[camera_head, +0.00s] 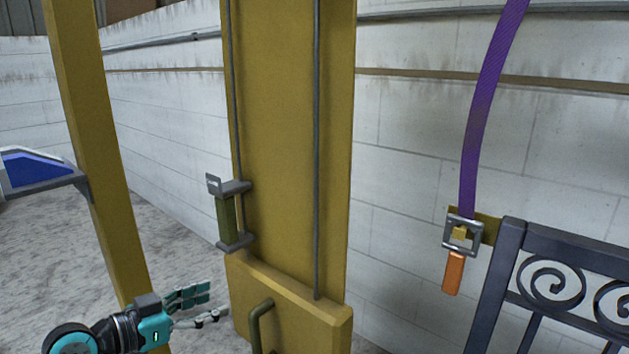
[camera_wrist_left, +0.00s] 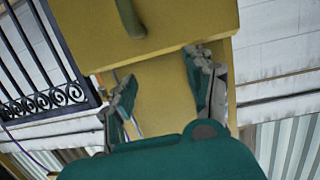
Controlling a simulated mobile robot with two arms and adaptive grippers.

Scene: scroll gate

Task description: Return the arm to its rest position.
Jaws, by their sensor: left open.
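My left gripper (camera_head: 212,306) is teal and comes in low from the left in the head view. Its fingers are apart, with nothing between them, and point right toward the yellow post (camera_head: 290,110). In the left wrist view the open fingers (camera_wrist_left: 162,72) frame part of a yellow surface. A yellow block (camera_head: 290,312) with a curved handle (camera_head: 258,325) sits low on the post, just right of the gripper; I cannot tell the exact gap. The block also shows in the wrist view (camera_wrist_left: 185,28). My right gripper is not in view.
A grey bracket with a green grip (camera_head: 228,218) is on the post's left side. A thinner yellow post (camera_head: 95,150) stands at left. A purple strap (camera_head: 485,110) with a buckle and orange tab hangs at right, by a dark scroll gate (camera_head: 560,280). Gravel lies at left.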

